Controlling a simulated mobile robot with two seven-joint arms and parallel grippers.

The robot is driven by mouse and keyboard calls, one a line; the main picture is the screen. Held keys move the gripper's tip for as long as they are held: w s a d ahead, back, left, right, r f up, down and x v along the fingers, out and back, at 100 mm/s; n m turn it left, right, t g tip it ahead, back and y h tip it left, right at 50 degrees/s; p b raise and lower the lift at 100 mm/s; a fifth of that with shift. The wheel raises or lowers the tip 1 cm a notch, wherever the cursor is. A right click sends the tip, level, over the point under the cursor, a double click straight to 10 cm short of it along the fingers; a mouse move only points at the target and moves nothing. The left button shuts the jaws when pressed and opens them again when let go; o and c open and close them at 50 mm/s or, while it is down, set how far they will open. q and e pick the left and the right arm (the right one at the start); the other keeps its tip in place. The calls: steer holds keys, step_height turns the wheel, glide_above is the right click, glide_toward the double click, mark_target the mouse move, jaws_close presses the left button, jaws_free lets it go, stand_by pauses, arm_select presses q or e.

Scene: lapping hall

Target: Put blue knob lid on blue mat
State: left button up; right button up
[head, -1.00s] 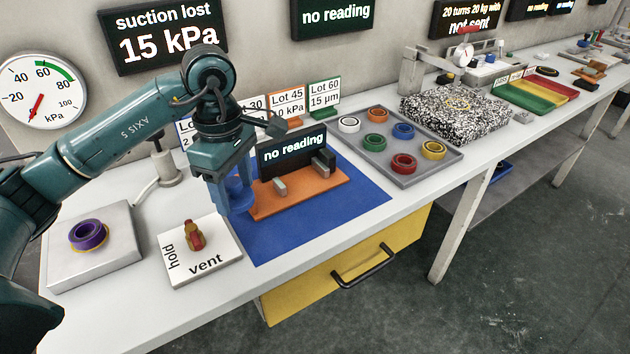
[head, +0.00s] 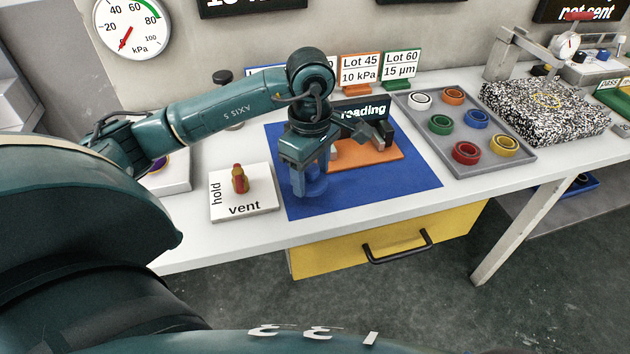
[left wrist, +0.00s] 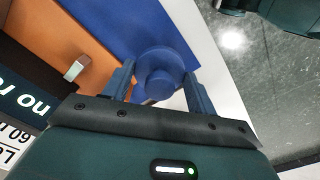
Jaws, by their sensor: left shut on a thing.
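The blue knob lid (head: 317,184) is held in my left gripper (head: 309,186) over the left part of the blue mat (head: 400,192). In the left wrist view the round lid (left wrist: 158,70) sits between the two fingers, its knob towards the camera. The mat (left wrist: 115,25) shows behind it there. The fingers partly hide the lid in the head view. I cannot tell whether the lid touches the mat. My right gripper is in neither view.
An orange plate (head: 372,154) with a dark display lies on the mat, just right of my left gripper. The hold/vent board (head: 262,205) with its red and yellow knob is left of the mat. A grey tray (head: 455,158) of several coloured rings stands to the right.

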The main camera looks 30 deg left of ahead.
mark_target(312, 180)
arm_select(q)
steer(key=shift+f, duration=1.85)
steer(key=shift+f+b, duration=0.25)
steer(key=shift+b, duration=0.1)
steer(key=o, duration=1.2)
steer(key=shift+r, duration=0.1)
steer(key=shift+c, duration=0.2)
